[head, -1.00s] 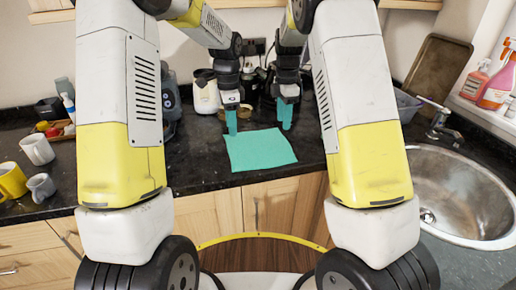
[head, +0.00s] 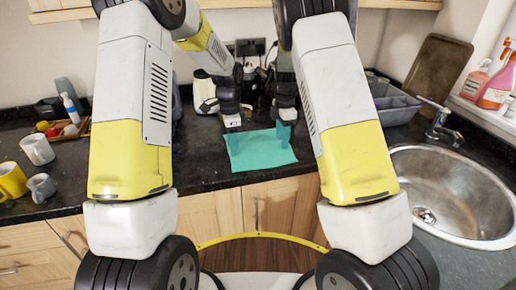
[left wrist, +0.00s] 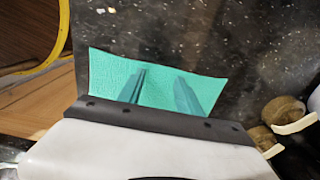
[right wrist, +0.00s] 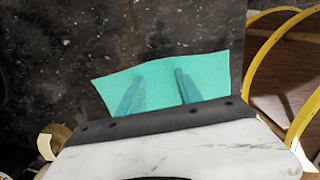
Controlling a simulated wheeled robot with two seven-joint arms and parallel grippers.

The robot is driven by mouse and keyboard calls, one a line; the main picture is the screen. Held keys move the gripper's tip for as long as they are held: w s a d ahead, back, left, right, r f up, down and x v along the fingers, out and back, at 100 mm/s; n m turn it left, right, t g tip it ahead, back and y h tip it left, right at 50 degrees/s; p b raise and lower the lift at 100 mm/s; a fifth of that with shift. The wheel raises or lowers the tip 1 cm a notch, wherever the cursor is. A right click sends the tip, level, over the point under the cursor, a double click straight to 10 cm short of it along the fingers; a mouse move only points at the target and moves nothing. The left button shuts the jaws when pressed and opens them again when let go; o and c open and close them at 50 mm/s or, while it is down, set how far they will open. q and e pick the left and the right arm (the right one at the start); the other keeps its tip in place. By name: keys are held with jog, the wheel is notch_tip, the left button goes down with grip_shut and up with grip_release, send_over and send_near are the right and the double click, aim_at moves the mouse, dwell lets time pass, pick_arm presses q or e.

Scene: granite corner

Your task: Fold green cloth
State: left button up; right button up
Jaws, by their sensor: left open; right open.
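The green cloth (head: 262,152) lies spread flat on the dark counter near its front edge. It also shows in the left wrist view (left wrist: 208,88) and the right wrist view (right wrist: 215,66). My left gripper (head: 233,134) is at the cloth's far left corner, its fingers pointing down. My right gripper (head: 286,130) is at the far right corner, also pointing down. In both wrist views the teal fingers are apart, over the cloth, with nothing raised between them. I cannot tell whether the fingertips touch the cloth. The cloth's far edge is partly hidden by the grippers.
White mugs (head: 38,149) and a yellow mug (head: 12,181) stand on the left. A wooden tray (head: 72,130) holds small items. A kettle (head: 204,92) stands behind. A grey basin (head: 395,105) and the sink (head: 455,190) are on the right. Counter beside the cloth is clear.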

pick_arm(q)
jog(key=shift+f, duration=0.15)
pick_arm(e)
jog(key=shift+f, duration=0.1)
dwell(0.3)
pick_arm(q)
grip_shut()
pick_arm(e)
grip_shut()
pick_arm(q)
jog(key=shift+p, duration=2.5)
